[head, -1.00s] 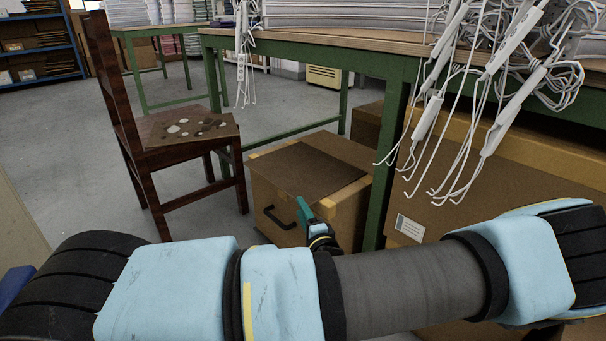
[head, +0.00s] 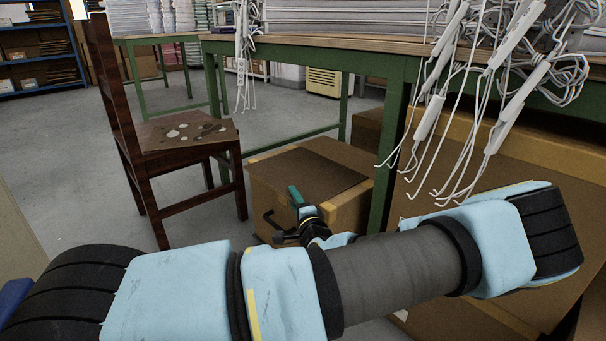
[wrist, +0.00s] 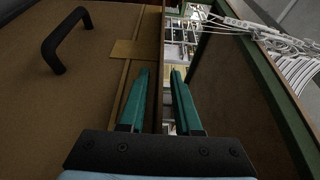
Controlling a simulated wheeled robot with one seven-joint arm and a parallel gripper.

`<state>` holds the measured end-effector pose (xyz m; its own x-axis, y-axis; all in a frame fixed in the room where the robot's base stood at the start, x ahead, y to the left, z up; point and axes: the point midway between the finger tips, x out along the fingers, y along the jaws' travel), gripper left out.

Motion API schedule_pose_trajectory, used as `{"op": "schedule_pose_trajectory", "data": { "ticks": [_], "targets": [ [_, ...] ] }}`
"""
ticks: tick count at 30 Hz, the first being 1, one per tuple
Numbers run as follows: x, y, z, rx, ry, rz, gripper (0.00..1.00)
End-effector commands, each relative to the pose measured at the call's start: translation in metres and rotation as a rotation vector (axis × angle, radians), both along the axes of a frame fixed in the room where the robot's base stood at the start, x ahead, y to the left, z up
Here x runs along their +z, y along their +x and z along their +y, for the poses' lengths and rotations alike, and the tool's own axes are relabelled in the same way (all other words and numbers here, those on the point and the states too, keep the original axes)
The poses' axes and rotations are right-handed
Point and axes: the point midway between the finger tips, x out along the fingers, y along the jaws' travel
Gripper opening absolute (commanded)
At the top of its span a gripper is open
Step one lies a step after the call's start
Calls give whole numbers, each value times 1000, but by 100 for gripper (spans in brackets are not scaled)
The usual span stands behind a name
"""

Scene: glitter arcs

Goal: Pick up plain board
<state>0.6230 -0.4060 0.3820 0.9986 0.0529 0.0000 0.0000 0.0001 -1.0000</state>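The plain board (head: 310,172) is a flat dark brown sheet lying on top of a box (head: 345,205) under the green table. In the head view my gripper (head: 295,192) is at the front of the box, near the board's front edge, with a teal finger pointing up. In the wrist view my gripper (wrist: 160,72) has its two teal fingers apart and nothing is held between them. The box front with its black handle (wrist: 65,38) fills the left. The board shows at most as a thin edge there; whether it lies between the fingers I cannot tell.
A wooden chair (head: 145,175) with a spotted board (head: 185,131) on its seat stands left. White cables (head: 470,90) hang from the table (head: 330,47) at right, above a large carton (head: 540,165). A green table leg (head: 388,150) stands right of the box.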

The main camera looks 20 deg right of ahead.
Motion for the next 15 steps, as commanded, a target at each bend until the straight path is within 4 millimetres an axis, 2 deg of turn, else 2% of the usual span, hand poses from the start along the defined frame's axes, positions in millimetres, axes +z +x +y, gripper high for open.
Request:
{"op": "schedule_pose_trajectory", "data": {
  "ticks": [1, 8, 15],
  "targets": [
    [0, 0, 0, 0, 0, 0, 26],
    [0, 0, 0, 0, 0, 0, 0],
    [0, 0, 0, 0, 0, 0, 0]
  ]
}}
